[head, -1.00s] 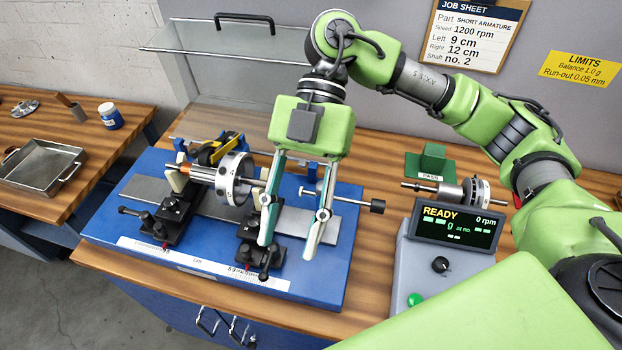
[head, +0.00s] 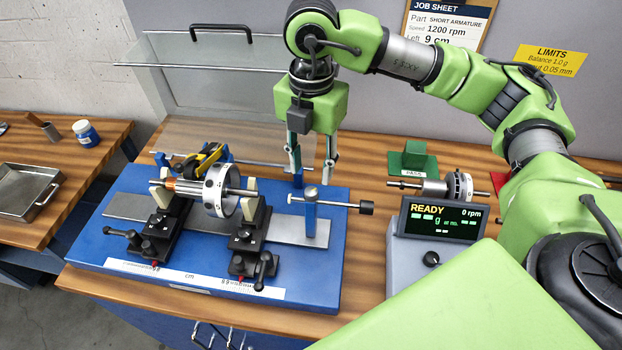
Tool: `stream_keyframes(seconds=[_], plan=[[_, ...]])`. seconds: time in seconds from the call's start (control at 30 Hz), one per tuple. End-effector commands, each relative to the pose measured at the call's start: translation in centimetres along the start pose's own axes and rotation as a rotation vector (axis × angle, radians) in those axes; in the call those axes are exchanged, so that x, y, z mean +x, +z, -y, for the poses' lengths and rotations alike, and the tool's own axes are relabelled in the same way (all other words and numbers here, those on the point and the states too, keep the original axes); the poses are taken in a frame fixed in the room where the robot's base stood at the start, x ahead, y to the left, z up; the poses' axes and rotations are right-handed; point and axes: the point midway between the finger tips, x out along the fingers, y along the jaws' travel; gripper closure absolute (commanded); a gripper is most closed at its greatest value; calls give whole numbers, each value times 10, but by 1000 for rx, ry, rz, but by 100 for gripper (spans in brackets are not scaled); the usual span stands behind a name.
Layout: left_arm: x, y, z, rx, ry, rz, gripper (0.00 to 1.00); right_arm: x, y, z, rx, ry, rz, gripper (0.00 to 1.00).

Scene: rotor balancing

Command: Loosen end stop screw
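The end stop is a blue post (head: 310,220) at the right end of the blue balancing machine base (head: 120,240). A small grey screw head (head: 311,192) sits on top of the post. A horizontal rod with a black knob (head: 366,207) passes through it, pointing right. My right gripper (head: 312,181) points down with its two fingers apart and nothing between them. In the picture its fingertips show just above the screw head, seemingly behind the post; the exact gap cannot be told. My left gripper is not in view.
A rotor (head: 222,190) lies across two black supports left of the end stop. A clear raised guard (head: 225,75) stands behind. A display box (head: 440,221) reading READY and a second rotor (head: 458,186) are at the right. A metal tray (head: 28,190) is far left.

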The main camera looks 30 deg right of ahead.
Motion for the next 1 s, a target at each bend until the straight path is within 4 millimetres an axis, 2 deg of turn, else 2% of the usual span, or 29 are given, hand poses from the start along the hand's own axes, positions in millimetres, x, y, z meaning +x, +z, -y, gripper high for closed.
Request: stream_keyframes(seconds=[0.1,0.3,0.5,0.73,0.87,1.0], plan=[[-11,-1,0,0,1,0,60,22,-1,1,1,-5,-3,64],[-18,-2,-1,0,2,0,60,49,0,0,0,-2,-2,64],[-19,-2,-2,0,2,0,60,60,0,0,0,0,-1,64],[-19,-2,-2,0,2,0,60,60,0,0,0,1,-1,64],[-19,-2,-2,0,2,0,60,60,0,0,0,1,-1,98],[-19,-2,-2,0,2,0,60,60,0,0,0,0,-1,100]])
